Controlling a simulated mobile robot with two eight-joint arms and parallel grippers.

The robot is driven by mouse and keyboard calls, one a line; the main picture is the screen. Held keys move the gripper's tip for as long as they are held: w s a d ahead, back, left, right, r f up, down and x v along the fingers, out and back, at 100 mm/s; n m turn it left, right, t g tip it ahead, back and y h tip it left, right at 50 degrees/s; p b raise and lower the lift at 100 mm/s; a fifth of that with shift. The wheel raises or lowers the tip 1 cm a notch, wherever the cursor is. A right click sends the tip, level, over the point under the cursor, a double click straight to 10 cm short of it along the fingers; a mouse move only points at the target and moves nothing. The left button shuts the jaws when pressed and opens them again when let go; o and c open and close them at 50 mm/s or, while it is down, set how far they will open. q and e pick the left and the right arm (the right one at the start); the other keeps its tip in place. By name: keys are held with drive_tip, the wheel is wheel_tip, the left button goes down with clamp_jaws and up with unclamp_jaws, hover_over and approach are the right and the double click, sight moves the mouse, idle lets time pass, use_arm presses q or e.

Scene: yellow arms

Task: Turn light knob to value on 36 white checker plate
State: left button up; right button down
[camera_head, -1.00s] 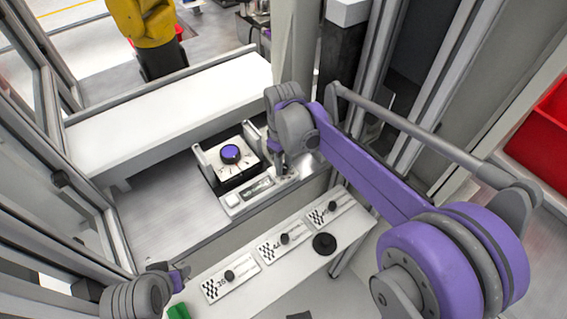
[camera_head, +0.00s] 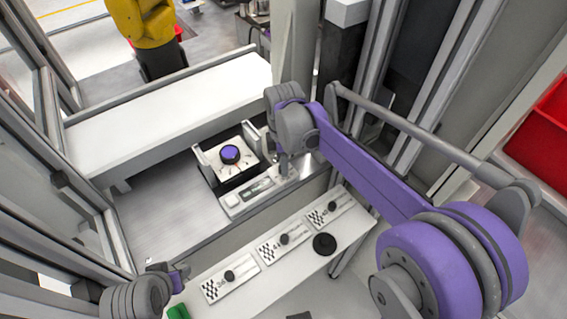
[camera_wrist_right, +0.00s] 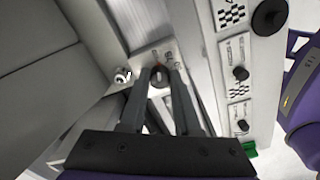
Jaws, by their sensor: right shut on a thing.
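My right gripper (camera_head: 284,172) points down at the panel beside the purple-topped device. In the right wrist view its two fingers (camera_wrist_right: 160,84) are shut on the light knob (camera_wrist_right: 158,76), a small dark knob with a pale mark, on a white labelled plate (camera_wrist_right: 150,58). The head view hides this knob behind the gripper. Three white checker plates (camera_head: 216,290) (camera_head: 270,250) (camera_head: 322,216), each with a black knob, lie in a row on the front ledge; their numbers are too small to read surely. My left gripper (camera_head: 180,278) is at the lower left, its fingers unclear.
A box with a purple round button (camera_head: 230,153) stands left of my right gripper. A black disc (camera_head: 324,244) lies on the ledge beside the plates, and a green object (camera_head: 178,312) is at its near end. A metal key-like fitting (camera_wrist_right: 122,75) sits beside the held knob.

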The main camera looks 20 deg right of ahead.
drive_tip(key=shift+n, duration=0.6)
drive_tip(key=c, duration=0.6)
unclamp_jaws()
use_arm(q)
drive_tip(key=shift+w+r+p, duration=0.1)
drive_tip(key=shift+r+p, duration=0.3)
drive_tip(key=shift+r, duration=0.1)
use_arm(e)
wheel_tip(320, 180, up, 11)
drive_tip(key=shift+f, duration=0.1)
